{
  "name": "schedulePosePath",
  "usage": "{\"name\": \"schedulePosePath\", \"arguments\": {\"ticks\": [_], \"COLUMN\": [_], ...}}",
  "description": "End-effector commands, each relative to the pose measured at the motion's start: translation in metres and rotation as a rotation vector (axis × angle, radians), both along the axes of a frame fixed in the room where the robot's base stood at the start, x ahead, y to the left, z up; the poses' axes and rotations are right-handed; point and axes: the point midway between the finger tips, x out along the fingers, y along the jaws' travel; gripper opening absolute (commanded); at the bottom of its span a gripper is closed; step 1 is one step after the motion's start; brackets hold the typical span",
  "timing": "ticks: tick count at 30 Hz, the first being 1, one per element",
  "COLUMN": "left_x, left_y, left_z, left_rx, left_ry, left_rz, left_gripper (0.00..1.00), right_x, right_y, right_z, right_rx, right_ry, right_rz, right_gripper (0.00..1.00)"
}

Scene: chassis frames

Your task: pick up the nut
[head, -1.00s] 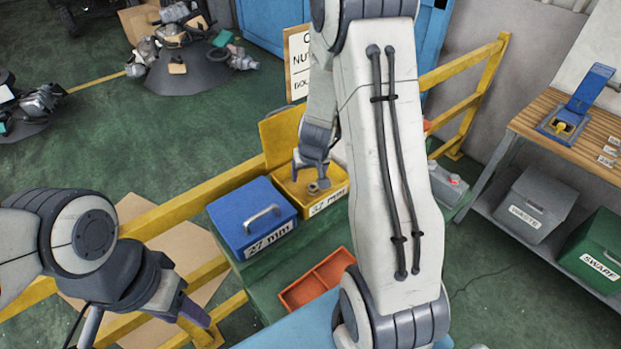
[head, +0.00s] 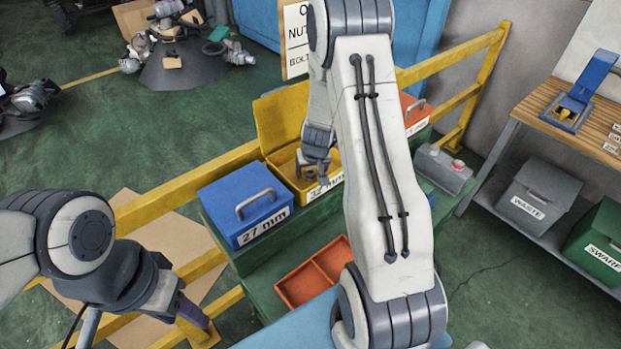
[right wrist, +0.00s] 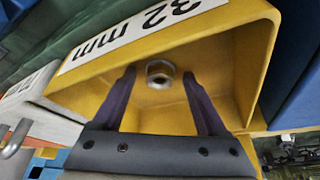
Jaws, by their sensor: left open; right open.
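The nut (right wrist: 160,73) is a small grey metal ring with a central hole. It lies inside the open yellow 32 mm box (head: 283,172), on its bare floor. My right gripper (head: 312,170) reaches into this box from above. In the right wrist view its two dark fingers are spread, with the nut showing between their tips and a gap on each side. I cannot tell whether the tips are level with the nut. In the head view the fingers partly hide it. My left gripper (head: 196,318) is open and empty at the lower left, away from the boxes.
A closed blue 27 mm box (head: 235,208) stands left of the yellow box. A red divided tray (head: 310,272) lies in front, on the green surface. An orange box (head: 413,108) and a grey container (head: 444,168) are to the right. A yellow rail (head: 205,175) runs behind.

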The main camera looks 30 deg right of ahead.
Motion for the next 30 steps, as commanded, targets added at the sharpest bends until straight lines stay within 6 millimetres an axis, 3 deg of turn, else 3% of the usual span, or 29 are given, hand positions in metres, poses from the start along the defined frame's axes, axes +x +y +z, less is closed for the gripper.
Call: {"name": "schedulePosePath", "arguments": {"ticks": [4, 5, 9, 11, 22, 30], "left_x": [0.000, 0.000, 0.000, 0.000, 0.000, 0.000], "left_y": [0.000, 0.000, 0.000, 0.000, 0.000, 0.000], "left_z": [0.001, 0.001, 0.001, 0.001, 0.005, 0.026], "left_rx": [0.000, 0.000, 0.000, 0.000, 0.000, 0.000], "left_ry": [0.000, 0.000, 0.000, 0.000, 0.000, 0.000], "left_rz": [0.000, 0.000, -0.001, 0.000, -0.001, -0.002], "left_gripper": [0.50, 0.50, 0.50, 0.50, 0.50, 0.50], "right_x": [0.000, 0.000, 0.000, 0.000, 0.000, 0.000], "right_y": [0.000, 0.000, 0.000, 0.000, 0.000, 0.000], "right_z": [0.001, 0.001, 0.001, 0.001, 0.005, 0.027], "right_rx": [0.000, 0.000, 0.000, 0.000, 0.000, 0.000], "right_ry": [0.000, 0.000, 0.000, 0.000, 0.000, -0.001], "right_rz": [0.000, 0.000, 0.000, 0.000, 0.000, 0.000], "right_gripper": [0.75, 0.71, 0.18, 0.00, 0.00, 0.00]}}
